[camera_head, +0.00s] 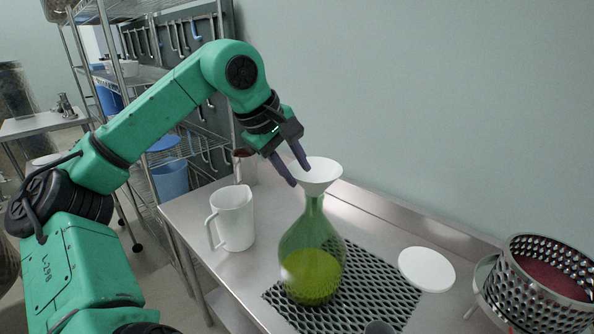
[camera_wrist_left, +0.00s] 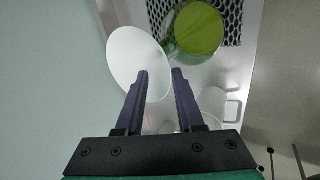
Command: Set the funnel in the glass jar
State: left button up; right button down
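The white funnel (camera_head: 322,180) stands at the mouth of the glass jar (camera_head: 313,238), wide end up. I cannot see how far its spout is inside the neck. The jar is green-tinted, holds green liquid and stands upright on a black mesh mat (camera_head: 377,293). My left gripper (camera_head: 299,176) is open, its two dark fingers apart beside the funnel's left rim. One fingertip overlaps the rim in view; contact is unclear. In the left wrist view, the funnel (camera_wrist_left: 128,60) is a white disc behind the left finger, with the jar (camera_wrist_left: 198,30) beyond. My right gripper is out of view.
A white pitcher (camera_head: 233,222) stands left of the jar on the steel table. A white round disc (camera_head: 426,269) and a perforated steel basket (camera_head: 545,285) are to the right. A wall runs behind; wire shelving (camera_head: 140,75) stands back left.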

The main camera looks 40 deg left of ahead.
pick_arm(q)
jog(key=p+v, duration=0.1)
jog(key=v, duration=1.2)
jog(key=shift+s+r, duration=0.2)
jog(key=shift+r, duration=0.05)
